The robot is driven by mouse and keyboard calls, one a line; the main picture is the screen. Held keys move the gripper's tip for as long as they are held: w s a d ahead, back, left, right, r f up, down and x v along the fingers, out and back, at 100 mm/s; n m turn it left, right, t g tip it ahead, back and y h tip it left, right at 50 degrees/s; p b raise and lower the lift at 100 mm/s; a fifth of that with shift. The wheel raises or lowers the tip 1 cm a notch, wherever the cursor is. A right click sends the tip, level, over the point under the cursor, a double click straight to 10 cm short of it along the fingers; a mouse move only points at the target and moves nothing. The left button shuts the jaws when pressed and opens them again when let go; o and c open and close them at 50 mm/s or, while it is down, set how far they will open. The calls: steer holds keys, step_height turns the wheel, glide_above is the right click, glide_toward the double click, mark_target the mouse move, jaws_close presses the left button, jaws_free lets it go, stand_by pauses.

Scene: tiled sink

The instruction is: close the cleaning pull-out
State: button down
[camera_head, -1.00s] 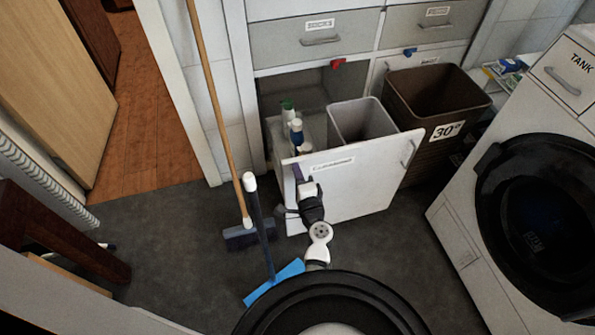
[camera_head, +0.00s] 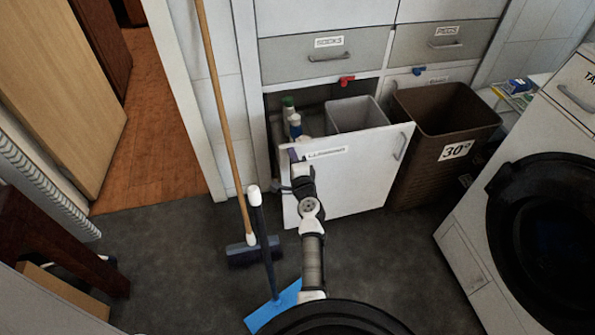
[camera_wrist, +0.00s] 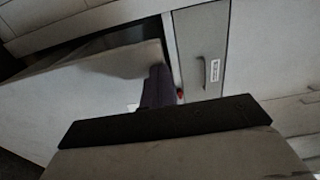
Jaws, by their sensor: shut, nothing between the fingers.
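The cleaning pull-out has a white front panel (camera_head: 350,185) with a blurred label and a handle at its upper right. It stands partly out of the cabinet, with a grey bin (camera_head: 352,115) and bottles (camera_head: 292,118) behind the front. My gripper (camera_head: 294,156) is at the upper left of the panel's front, its purple fingers close to the panel; I cannot tell whether they touch it. In the wrist view, the shut purple fingers (camera_wrist: 157,88) stand beside a pale panel. My wrist hides part of the panel's left side.
A brown bin marked 30° (camera_head: 440,135) stands right of the pull-out. A broom (camera_head: 228,130) and a blue-headed mop (camera_head: 263,245) stand at the left, the mop close to my arm. A washing machine (camera_head: 470,240) is at the right. Drawers (camera_head: 320,55) are above.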

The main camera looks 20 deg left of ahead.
steer(key=b+x, duration=1.6)
steer(key=x, duration=0.9)
steer(key=shift+w, duration=0.1)
